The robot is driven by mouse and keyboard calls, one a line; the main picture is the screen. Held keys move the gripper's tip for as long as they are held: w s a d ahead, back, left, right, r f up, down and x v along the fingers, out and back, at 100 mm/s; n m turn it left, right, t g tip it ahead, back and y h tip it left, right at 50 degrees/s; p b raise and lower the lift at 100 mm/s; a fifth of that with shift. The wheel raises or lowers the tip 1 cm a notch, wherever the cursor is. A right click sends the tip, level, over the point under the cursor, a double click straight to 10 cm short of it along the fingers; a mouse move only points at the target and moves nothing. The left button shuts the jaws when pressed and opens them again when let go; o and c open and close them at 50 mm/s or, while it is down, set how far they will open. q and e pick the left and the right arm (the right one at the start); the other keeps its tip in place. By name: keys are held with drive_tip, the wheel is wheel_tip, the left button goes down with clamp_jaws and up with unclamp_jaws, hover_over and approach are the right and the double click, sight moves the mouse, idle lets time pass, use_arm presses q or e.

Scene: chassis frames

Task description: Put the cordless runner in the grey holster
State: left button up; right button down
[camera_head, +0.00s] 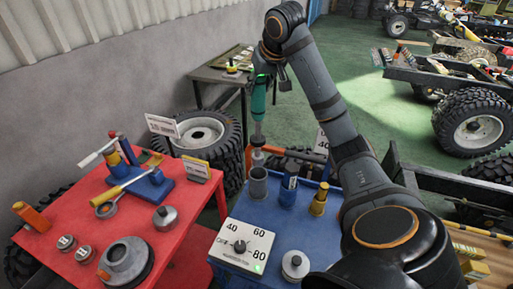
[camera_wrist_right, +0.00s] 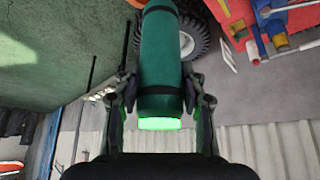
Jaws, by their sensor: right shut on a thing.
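The cordless runner (camera_head: 258,100) has a green body and a grey lower end, and hangs upright above the blue table. My right gripper (camera_head: 264,78) is shut on its upper body. The right wrist view also shows the green body (camera_wrist_right: 160,65) between the two fingers of the gripper (camera_wrist_right: 162,97), with a glowing green end. The grey holster (camera_head: 258,185) is an upright round cup at the back left of the blue table. In the head view the runner's lower end appears just above the holster's mouth; the exact gap is hard to tell. My left gripper is not in view.
On the blue table (camera_head: 285,228), a dark bottle-like thing (camera_head: 289,186), a brass fitting (camera_head: 319,199) and a dial box (camera_head: 240,247) stand near the holster. A red table (camera_head: 190,212) with tools is at left. Large tyres stand behind.

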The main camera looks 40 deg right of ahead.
drive_tip(key=b, duration=0.2)
hover_over(259, 134)
wheel_tip(259, 134, down, 4)
drive_tip(key=shift+s+d+f, duration=0.1)
drive_tip(key=shift+f, duration=0.05)
drive_tip(key=f+b, duration=0.1)
drive_tip(key=f, duration=0.7)
drive_tip(key=shift+w+d+b, duration=0.1)
drive_tip(key=shift+w+b, duration=0.1)
drive_tip(key=shift+b, duration=0.15)
drive_tip(key=shift+f, duration=0.5)
wheel_tip(259, 134, down, 4)
drive_tip(key=shift+f, duration=0.1)
drive_tip(key=shift+b, duration=0.3)
drive_tip(key=c, duration=0.8)
unclamp_jaws()
drive_tip(key=shift+s, duration=0.1)
drive_tip(key=shift+o, duration=0.2)
